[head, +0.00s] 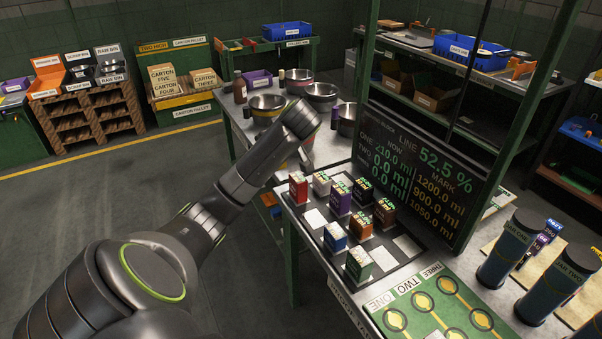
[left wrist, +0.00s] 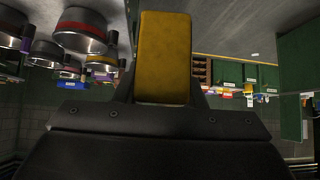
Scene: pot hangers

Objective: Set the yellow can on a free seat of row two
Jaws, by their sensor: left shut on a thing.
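My left arm reaches in from the lower left of the head view, and its wrist hides most of the left gripper. In the left wrist view the left gripper (left wrist: 163,98) is shut on the yellow can (left wrist: 163,55), a yellow block with a flat face, held in the middle. Row labels ONE, TWO and THREE stand along the far edge of the green board (head: 432,289) at the lower right of the head view. The board bears several yellow-ringed spots. My right gripper is not in view.
Several small coloured boxes stand on a dark tray (head: 337,262) with bare white squares among them. A dark display panel (head: 424,180) rises behind it. Two dark cylinders (head: 506,249) stand at the right. Metal bowls (head: 321,92) stand on the bench beyond my wrist.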

